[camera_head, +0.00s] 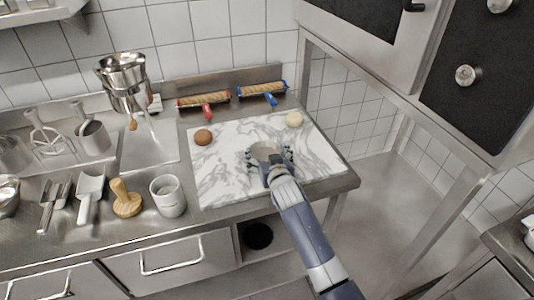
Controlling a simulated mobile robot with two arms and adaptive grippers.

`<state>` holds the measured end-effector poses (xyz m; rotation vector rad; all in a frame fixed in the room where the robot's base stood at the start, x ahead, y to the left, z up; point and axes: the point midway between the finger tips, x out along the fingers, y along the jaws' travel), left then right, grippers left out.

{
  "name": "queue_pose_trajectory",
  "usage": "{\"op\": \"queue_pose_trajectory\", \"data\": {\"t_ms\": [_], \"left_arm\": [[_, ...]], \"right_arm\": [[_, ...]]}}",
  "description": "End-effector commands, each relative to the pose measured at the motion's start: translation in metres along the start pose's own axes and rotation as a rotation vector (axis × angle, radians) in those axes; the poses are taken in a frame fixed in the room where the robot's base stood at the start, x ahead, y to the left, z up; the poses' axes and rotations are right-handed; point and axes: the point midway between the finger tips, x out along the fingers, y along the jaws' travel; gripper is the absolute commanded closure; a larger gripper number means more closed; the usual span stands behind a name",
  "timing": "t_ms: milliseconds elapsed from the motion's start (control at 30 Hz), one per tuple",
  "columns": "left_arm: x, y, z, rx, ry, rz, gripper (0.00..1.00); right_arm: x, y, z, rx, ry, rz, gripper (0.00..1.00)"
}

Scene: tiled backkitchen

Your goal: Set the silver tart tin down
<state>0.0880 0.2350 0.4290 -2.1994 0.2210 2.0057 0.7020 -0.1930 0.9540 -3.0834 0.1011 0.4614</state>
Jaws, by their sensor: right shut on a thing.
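My right gripper (270,159) reaches in from the bottom right over the marble board (222,175). It is shut on the silver tart tin (264,149), a small round metal tin at the fingertips. The tin is over the middle right of the board. I cannot tell whether its base touches the marble, since the gripper hides its near side. My left gripper is not in view.
A brown ball (203,137) and a pale ball (295,119) lie on the board. The board's left part is clear.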

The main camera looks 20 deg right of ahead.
Motion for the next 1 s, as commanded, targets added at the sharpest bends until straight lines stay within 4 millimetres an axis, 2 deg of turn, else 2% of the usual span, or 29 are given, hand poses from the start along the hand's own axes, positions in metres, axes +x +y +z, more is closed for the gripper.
{"op": "queue_pose_trajectory", "data": {"t_ms": [333,367,433,467,1000], "left_arm": [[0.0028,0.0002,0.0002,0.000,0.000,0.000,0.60],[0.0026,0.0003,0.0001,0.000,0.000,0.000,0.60],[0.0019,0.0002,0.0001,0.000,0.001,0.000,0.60],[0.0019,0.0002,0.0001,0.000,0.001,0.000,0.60],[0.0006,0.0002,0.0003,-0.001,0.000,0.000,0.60]], "right_arm": [[0.0011,-0.0001,0.0034,0.000,0.002,0.000,0.43],[0.0011,0.0000,0.0035,0.000,0.002,0.000,0.17],[0.0009,0.0000,0.0026,0.000,0.002,0.000,0.02],[0.0008,0.0000,0.0027,0.000,0.002,0.000,0.00],[-0.0042,-0.0001,0.0002,0.000,0.001,0.000,0.00]]}}
